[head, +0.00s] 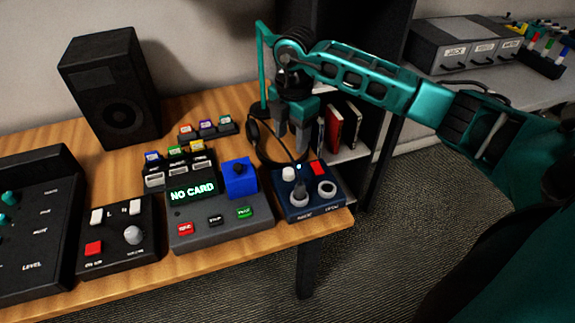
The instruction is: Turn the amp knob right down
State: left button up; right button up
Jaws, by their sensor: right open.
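A small dark blue box (312,212) stands at the right front corner of the table. On its top are a white knob (288,173), a grey upright knob (298,190), a pale ring-shaped knob (327,188), a red button (318,168) and a small lit light. Its front labels are too small to read surely, so I cannot tell which knob is the amp's. My right gripper (291,143) points down, open and empty, just behind and above this box. It appears apart from the knobs. My left gripper is not in view.
A grey device reading "NO CARD" (220,226) stands left of the blue box, with a black box with a knob (117,258) beyond. Black headphones and a teal stand (261,60) are right behind my gripper. A black speaker (118,95) stands at the back left.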

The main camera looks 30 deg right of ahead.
aim_at(289, 171)
jog(key=f, duration=1.1)
jog(key=shift+w+a+b, duration=0.1)
jog(key=shift+w+b, duration=0.15)
jog(key=shift+b, duration=0.1)
jog(key=shift+c, duration=0.4)
grip_shut()
